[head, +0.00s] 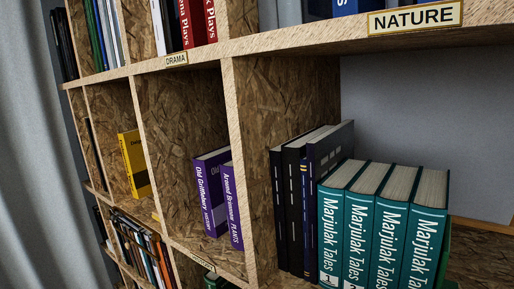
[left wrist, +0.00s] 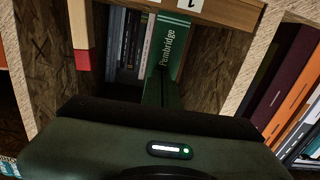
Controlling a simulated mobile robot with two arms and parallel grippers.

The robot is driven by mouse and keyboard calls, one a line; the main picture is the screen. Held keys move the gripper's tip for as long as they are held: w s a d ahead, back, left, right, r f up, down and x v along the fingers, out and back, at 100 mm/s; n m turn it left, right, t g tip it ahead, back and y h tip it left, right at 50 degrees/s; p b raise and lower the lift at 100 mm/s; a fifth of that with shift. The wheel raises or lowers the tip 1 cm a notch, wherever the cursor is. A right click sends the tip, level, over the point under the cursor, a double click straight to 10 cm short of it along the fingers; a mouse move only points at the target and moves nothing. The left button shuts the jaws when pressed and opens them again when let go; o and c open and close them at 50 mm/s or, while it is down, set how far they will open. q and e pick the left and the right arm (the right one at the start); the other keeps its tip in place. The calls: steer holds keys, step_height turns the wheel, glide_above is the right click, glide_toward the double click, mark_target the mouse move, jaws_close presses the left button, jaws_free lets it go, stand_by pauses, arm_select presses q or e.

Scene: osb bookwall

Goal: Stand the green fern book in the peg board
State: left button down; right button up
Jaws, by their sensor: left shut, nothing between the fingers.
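In the left wrist view a green book (left wrist: 172,45) with "Pembridge" on its spine stands in a compartment below a wooden shelf edge. I cannot tell whether it is the fern book. My left gripper (left wrist: 158,76) reaches toward it, its narrow fingers together and empty. Its tips overlap the lower part of the spine in the picture; whether they touch it is unclear. In the head view a green edge (head: 444,255) shows at the right of the teal books, mostly hidden. No peg board can be made out. My right gripper is in neither view.
The chipboard bookwall fills the head view. Teal Marjulak Tales books (head: 380,225) stand beside dark books (head: 292,205); two purple books (head: 213,190) and a yellow book (head: 134,163) stand further left. In the left wrist view orange-spined books (left wrist: 290,105) are at right.

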arm_select(q)
steer(key=shift+f+b+x, duration=0.1)
steer(key=shift+b+x, duration=0.3)
steer(key=shift+x, duration=0.35)
steer(key=shift+f+b+x, duration=0.15)
steer(key=shift+b+x, duration=0.2)
steer(key=shift+x, duration=0.45)
steer(key=shift+a, duration=0.15)
steer(key=shift+p+v, duration=0.8)
steer(key=shift+v, duration=0.3)
steer(key=p+v, duration=0.3)
steer(key=v, duration=0.3)
steer(key=shift+s+r, duration=0.25)
steer(key=shift+s, duration=0.05)
steer(key=shift+a, duration=0.1)
